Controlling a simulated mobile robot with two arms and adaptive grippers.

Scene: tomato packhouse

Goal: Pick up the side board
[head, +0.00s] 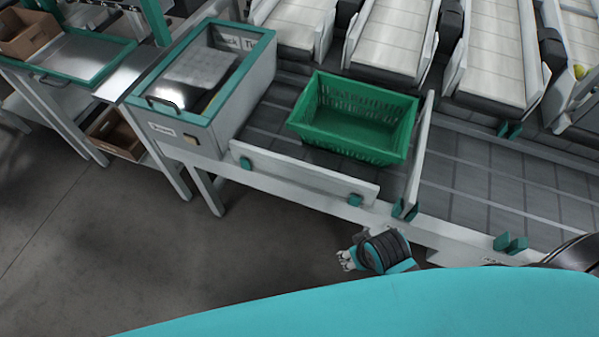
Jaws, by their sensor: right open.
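The side board (300,175) is a long, low white-grey board standing along the front edge of the conveyor, with teal brackets near both of its ends. A second white board (421,145) stands crosswise on the belt, just right of the green crate. My right gripper (346,260) is small in the picture, below the right end of the side board and apart from it in the view. It is open, and I see nothing held in it. My left gripper is not in view.
A green crate (350,150), which looks empty, sits on the grey belt behind the side board. A teal-framed machine (160,128) with a clear lid stands at the left. Empty teal brackets (510,244) are on the conveyor edge at right. The floor (130,250) in front is clear.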

